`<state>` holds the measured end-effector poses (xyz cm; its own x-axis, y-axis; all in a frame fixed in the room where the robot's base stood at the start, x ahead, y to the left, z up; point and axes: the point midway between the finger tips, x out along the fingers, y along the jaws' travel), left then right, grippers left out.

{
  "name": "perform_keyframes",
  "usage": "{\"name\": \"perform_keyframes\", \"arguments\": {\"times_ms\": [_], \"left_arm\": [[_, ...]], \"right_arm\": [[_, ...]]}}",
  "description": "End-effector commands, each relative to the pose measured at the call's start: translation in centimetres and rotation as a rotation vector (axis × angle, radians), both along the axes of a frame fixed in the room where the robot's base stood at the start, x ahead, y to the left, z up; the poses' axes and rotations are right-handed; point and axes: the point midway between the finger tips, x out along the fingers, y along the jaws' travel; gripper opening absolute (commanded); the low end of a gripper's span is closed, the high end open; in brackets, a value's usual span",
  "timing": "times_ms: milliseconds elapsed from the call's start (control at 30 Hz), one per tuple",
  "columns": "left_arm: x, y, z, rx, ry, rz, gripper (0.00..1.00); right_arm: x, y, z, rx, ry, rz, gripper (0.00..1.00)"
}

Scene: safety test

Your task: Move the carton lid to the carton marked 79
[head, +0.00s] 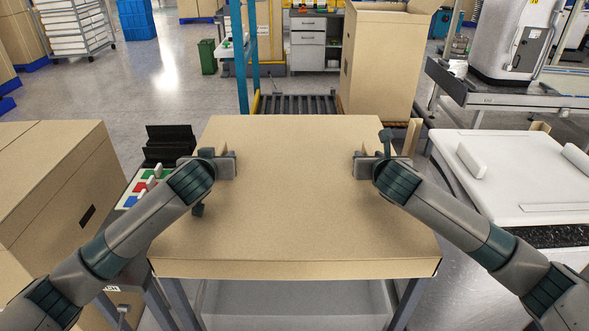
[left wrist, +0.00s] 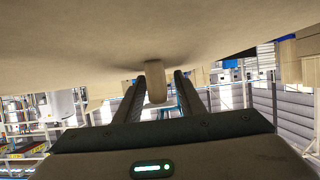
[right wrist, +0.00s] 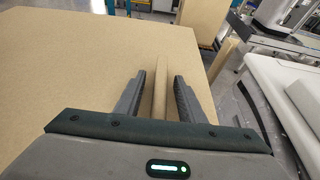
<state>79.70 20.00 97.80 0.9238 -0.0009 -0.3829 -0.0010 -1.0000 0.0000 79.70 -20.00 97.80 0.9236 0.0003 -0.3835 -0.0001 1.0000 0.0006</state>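The carton lid (head: 295,200) is a wide, flat tan cardboard piece lying level in front of me in the head view. My left gripper (head: 222,165) is at its left edge, and my right gripper (head: 366,165) is at its right edge. In the left wrist view, a tan tab (left wrist: 155,82) stands between the open fingers, with gaps on both sides. In the right wrist view, a tan upright strip (right wrist: 160,85) lies between the open fingers, also with gaps. I cannot read the number 79 on any carton.
A large closed carton (head: 50,175) with a dark mark stands at the left. A tall open carton (head: 385,60) stands behind the lid to the right, beside a roller conveyor (head: 295,104). A white-topped table (head: 520,195) is at the right. Open floor (head: 165,90) lies at the back left.

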Motion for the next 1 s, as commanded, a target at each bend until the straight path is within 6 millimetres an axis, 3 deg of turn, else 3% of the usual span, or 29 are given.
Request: {"name": "perform_keyframes", "arguments": {"times_ms": [267,400,433,1000], "left_arm": [[0.06,0.02,-0.02,0.000,0.000,0.000,0.36],[0.05,0.02,-0.02,0.000,0.000,0.001,0.02],[0.05,0.02,-0.02,0.000,0.000,0.001,0.00],[0.06,0.04,0.96,-0.001,-0.001,0.001,0.00]], "right_arm": [[0.06,-0.02,-0.01,0.000,0.000,0.000,0.36],[0.05,-0.02,-0.01,0.000,0.000,0.000,0.02],[0.05,-0.02,-0.01,0.000,0.000,0.000,0.00],[0.06,-0.04,0.94,0.000,-0.001,0.000,0.00]]}}
